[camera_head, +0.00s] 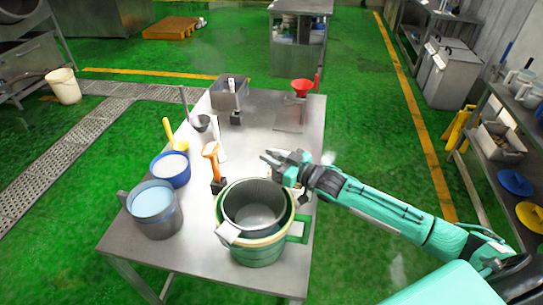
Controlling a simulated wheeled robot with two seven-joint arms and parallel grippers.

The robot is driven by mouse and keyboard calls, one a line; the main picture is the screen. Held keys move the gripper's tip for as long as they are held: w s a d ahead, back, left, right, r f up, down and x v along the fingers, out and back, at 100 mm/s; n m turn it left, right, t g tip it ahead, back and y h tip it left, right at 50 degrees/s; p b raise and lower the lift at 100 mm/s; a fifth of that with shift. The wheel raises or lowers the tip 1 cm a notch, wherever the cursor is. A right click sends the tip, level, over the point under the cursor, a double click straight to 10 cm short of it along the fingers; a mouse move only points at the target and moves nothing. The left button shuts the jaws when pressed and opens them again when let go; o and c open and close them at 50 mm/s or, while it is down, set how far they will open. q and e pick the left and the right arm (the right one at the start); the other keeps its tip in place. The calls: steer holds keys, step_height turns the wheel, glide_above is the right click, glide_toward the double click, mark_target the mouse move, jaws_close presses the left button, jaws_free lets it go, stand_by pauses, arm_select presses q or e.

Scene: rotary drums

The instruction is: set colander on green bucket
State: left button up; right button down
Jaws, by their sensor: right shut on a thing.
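The grey metal colander (252,207) sits inside the mouth of the green bucket (258,255), near the front of the metal table. One flat handle of the colander sticks out over the bucket's rim at the front left. The bucket has a pale rim and a green handle on its right side. My right gripper (279,162) is at the colander's far right rim and shut on the colander; its grip is partly hidden. I cannot tell whether the colander rests fully on the bucket. My left gripper is not in view.
The metal table (262,133) also holds a grey pot of pale blue liquid (155,207), a blue bowl (171,170), an orange-handled tool (212,160), a grey bin (229,95) and a red funnel (302,87). The table's middle right is clear. Shelves (510,145) stand at right.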

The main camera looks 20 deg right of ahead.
steer(key=c, duration=1.3)
jaws_free()
steer(key=shift+o, duration=0.2)
steer(key=shift+f, duration=0.1)
steer(key=shift+s+d+f+b, duration=0.15)
steer(key=shift+s+d+b, duration=0.15)
steer(key=shift+s, duration=0.15)
steer(key=b+v, duration=0.4)
steer(key=v, duration=0.8)
steer(key=shift+s, duration=0.4)
steer(key=shift+d, duration=0.1)
